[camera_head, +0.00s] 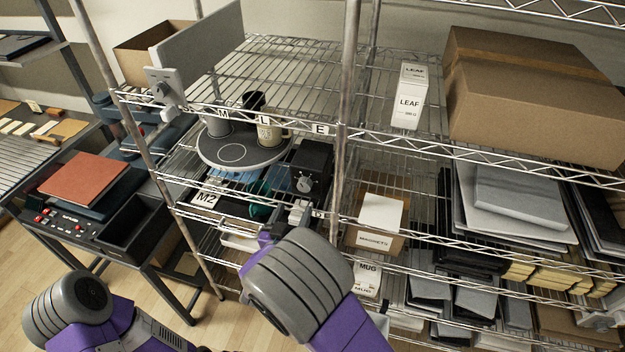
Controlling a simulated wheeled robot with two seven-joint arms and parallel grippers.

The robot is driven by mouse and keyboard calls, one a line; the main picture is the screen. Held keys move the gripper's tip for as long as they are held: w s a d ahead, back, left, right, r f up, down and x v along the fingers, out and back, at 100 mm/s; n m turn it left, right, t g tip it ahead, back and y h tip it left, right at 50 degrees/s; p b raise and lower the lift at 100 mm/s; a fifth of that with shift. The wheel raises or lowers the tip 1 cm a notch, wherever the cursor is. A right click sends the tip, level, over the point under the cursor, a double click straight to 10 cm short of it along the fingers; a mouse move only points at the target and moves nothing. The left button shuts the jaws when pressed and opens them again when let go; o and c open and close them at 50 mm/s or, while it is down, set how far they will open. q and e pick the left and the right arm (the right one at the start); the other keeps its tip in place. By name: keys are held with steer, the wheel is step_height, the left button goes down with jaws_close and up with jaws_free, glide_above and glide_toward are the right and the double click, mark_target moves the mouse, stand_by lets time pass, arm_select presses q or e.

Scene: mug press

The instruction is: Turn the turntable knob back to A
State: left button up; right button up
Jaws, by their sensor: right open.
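The round grey turntable (212,152) sits on a wire shelf left of centre. On it stand a grey mug (217,124), a cream mug (268,134) with dark marking, and a dark mug (252,100) behind. A black control box (313,158) stands at its right, with a pale knob (304,184) on the front face. The knob's setting and any letters around it are too small to read. My right gripper (298,211) is open just below and in front of the knob, partly hidden by my own wrist. My left arm shows at the lower left; its gripper is out of view.
A shelf post (345,120) rises right of the control box. A wire shelf edge with letter labels (321,129) runs above it. A card marked M2 (206,198) is at the left. A cardboard box marked MAGNETS (377,241) stands on the right.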

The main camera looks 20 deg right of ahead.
mark_target(304, 188)
steer(key=x, duration=0.5)
steer(key=r+x, duration=0.1)
steer(key=x, duration=0.1)
steer(key=shift+d, duration=0.35)
steer(key=c, duration=1.1)
